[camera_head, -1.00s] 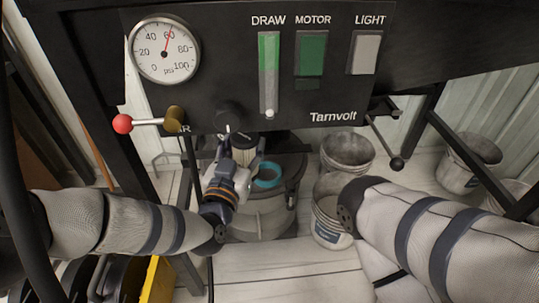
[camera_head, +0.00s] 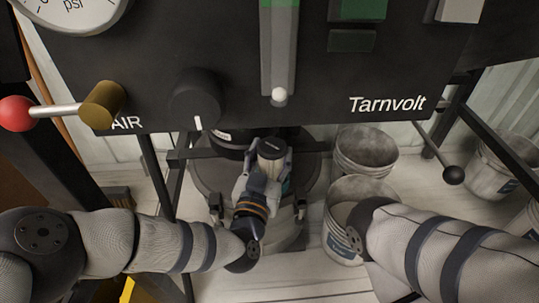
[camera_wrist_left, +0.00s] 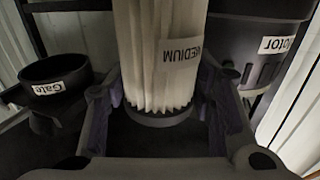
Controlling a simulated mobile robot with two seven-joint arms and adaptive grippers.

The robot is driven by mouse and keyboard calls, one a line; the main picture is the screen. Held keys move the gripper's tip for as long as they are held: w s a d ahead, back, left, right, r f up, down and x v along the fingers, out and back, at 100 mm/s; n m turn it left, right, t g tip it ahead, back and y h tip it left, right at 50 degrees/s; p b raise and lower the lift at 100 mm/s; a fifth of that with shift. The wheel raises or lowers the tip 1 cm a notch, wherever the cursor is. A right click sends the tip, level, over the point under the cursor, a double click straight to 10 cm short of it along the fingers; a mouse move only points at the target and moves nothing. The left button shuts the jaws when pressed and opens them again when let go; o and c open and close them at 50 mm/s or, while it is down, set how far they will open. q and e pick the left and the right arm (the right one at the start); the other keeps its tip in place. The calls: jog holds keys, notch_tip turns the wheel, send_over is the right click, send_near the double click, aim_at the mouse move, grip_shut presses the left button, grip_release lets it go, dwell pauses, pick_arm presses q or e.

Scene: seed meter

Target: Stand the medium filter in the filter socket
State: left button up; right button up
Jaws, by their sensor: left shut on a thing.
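The medium filter is a cream pleated cylinder with a dark end ring and a MEDIUM label. It shows large in the left wrist view (camera_wrist_left: 160,55) and small below the panel in the head view (camera_head: 271,150). My left gripper (camera_head: 268,165) is shut on it, with one finger on each side of the pleats in the wrist view (camera_wrist_left: 155,112). The label reads upside down there. I cannot make out the filter socket in either view. My right arm comes in from the right, but its gripper is not in view.
A dark round cup labelled Gate (camera_wrist_left: 55,82) is left of the filter, and a dark housing labelled as a motor (camera_wrist_left: 262,50) is right. The black control panel (camera_head: 400,60) overhangs the left gripper. A large grey drum (camera_head: 208,180) is below; buckets (camera_head: 366,150) stand right.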

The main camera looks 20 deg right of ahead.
pick_arm(q)
jog(key=o, duration=1.4)
jog(key=shift+c, duration=0.2)
jog(key=shift+s+a+r, duration=0.1)
jog(key=shift+s, duration=0.1)
jog(key=p+v, duration=0.4)
jog(key=v, duration=0.7)
jog(key=shift+s+a+p, duration=0.15)
jog(key=shift+s+p, duration=0.05)
jog(key=shift+p, duration=0.15)
pick_arm(e)
jog(key=shift+t, duration=0.4)
jog(key=r, duration=0.1)
jog(key=w+r, duration=0.1)
jog(key=r, duration=0.1)
jog(key=shift+w+d+r, duration=0.1)
jog(key=shift+w+r, duration=0.2)
jog(key=shift+r, duration=0.1)
